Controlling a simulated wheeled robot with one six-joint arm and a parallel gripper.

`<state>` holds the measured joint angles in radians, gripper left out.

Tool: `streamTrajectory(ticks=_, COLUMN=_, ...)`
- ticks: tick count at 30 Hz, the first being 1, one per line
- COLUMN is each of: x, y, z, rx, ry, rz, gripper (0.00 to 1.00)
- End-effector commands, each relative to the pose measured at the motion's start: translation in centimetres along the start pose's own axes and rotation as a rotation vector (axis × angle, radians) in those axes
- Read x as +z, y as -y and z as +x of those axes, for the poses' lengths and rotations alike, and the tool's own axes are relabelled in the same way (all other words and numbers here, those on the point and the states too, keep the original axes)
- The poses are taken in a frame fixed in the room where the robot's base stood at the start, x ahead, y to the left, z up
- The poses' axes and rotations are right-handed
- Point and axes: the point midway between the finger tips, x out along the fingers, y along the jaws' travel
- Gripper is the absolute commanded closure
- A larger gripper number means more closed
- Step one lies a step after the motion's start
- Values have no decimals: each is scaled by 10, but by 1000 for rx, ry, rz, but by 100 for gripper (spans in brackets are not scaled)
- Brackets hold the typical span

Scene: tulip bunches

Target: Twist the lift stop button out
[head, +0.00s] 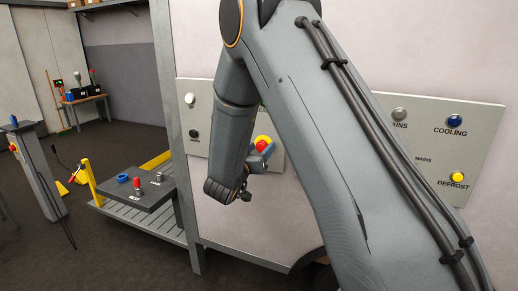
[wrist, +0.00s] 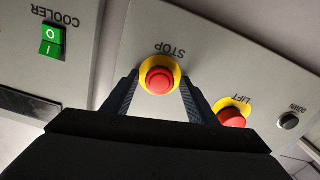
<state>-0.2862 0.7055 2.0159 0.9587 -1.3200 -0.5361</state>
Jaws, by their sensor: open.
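In the wrist view, upside down, a red button on a yellow ring labelled STOP (wrist: 159,78) is on a pale panel. A second red button on a yellow ring, labelled LIFT (wrist: 232,117), is to its right, its lower part hidden by my gripper. My gripper (wrist: 160,82) is open, with one fingertip on each side of the STOP button. Whether the fingers touch it cannot be told. The LIFT button is outside the right finger. In the head view, a red and yellow button (head: 263,140) shows beside my arm, which hides much of the panel.
A dark button labelled DOWN (wrist: 289,121) is right of LIFT. A green COOLER switch (wrist: 52,40) is on a separate panel at left. In the head view, another panel (head: 480,133) is at right, and a low platform (head: 139,194) with a red and a blue item is at left.

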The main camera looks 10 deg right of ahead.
Motion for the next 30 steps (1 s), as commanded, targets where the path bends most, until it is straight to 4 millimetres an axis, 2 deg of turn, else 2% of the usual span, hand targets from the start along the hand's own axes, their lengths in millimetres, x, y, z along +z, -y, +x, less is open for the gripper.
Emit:
streamTrajectory(ticks=3, x=0, y=0, z=0, rx=0, ry=0, rz=0, gripper=48)
streamTrajectory(ticks=9, x=0, y=0, z=0, rx=-1, ry=0, rz=0, gripper=81)
streamTrajectory(ticks=11, x=0, y=0, z=-1, rx=-1, ry=0, rz=0, gripper=89)
streamTrajectory(ticks=20, x=1, y=2, z=-1, rx=-4, ry=0, rz=39, gripper=89)
streamTrajectory(ticks=30, x=2, y=3, z=-1, rx=-5, ry=0, rz=260, gripper=89)
